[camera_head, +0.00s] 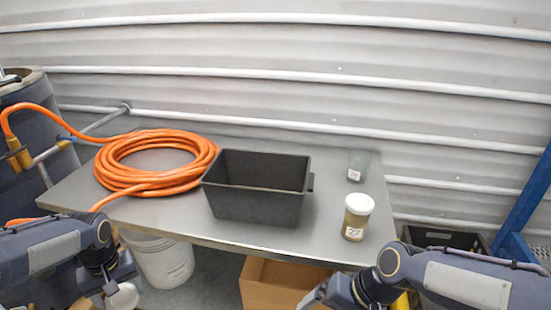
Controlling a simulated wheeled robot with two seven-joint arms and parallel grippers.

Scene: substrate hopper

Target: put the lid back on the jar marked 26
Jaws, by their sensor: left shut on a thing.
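A white round lid (122,298) is in my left gripper (112,288), low at the left in front of the table. A small greenish glass jar (358,166) stands upright at the back right of the table with no lid visible on it; its label is too small to read surely. A jar with brown contents and a white lid (355,219) stands nearer the front right edge; its label seems to read 27. My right gripper (314,297) is low at the bottom, below the table front, and its jaws do not show clearly.
A black bin (258,203) stands mid-table, left of the jars. A coiled orange hose (155,184) lies on the left of the grey table (335,180). A white bucket (163,262), a cardboard box (270,285) and a dark crate (440,238) are below. A corrugated wall closes the back.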

